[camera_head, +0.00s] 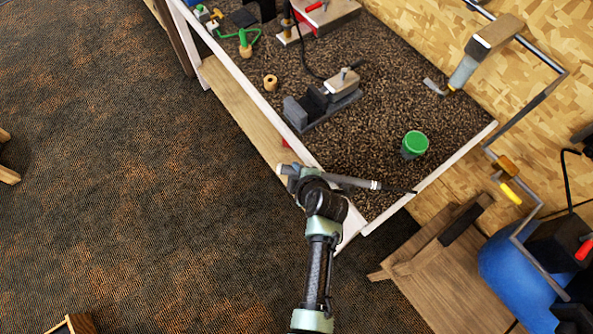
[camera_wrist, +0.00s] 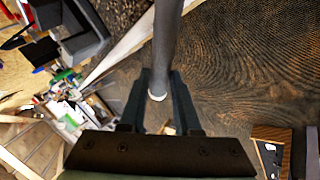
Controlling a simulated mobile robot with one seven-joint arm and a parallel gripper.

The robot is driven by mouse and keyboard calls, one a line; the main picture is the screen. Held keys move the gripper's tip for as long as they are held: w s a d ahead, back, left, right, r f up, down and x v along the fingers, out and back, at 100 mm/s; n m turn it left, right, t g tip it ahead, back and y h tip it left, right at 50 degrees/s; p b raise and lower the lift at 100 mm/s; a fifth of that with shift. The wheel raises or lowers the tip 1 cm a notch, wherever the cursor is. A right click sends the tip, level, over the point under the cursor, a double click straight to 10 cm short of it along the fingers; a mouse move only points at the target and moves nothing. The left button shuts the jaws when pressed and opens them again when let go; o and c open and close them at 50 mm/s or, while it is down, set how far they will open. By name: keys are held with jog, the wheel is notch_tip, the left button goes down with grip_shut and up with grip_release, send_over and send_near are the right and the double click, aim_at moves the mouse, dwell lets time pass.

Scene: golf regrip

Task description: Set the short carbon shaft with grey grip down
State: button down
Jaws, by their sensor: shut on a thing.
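The short carbon shaft with grey grip (camera_head: 352,181) lies across the front right corner of the bench in the head view, its thin dark end pointing right. I cannot tell whether it touches the bench top. My gripper (camera_head: 322,178) is at the grip's left end, by the bench's front edge. In the wrist view the grey grip (camera_wrist: 167,40) runs down from the top edge, and its pale end sits between the two dark fingers of my gripper (camera_wrist: 159,88). The gripper is shut on the grip near that end.
The speckled bench top (camera_head: 370,115) has a pale rim. A green-lidded jar (camera_head: 414,145) stands beyond the shaft. A grey vise (camera_head: 325,98) and a wooden ring (camera_head: 270,82) are further left. A wooden stool (camera_head: 450,270) and a blue drum (camera_head: 515,270) stand right of the bench.

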jog(key=shift+f, duration=0.15)
jog(key=shift+f, duration=0.15)
jog(key=c, duration=0.6)
grip_release()
jog(key=shift+r, duration=0.3)
jog(key=shift+s+d+r, duration=0.15)
jog(key=shift+s+r, duration=0.05)
jog(key=shift+s, duration=0.1)
jog(key=v, duration=1.1)
jog(key=shift+r+b, duration=0.1)
jog(key=shift+b, duration=0.3)
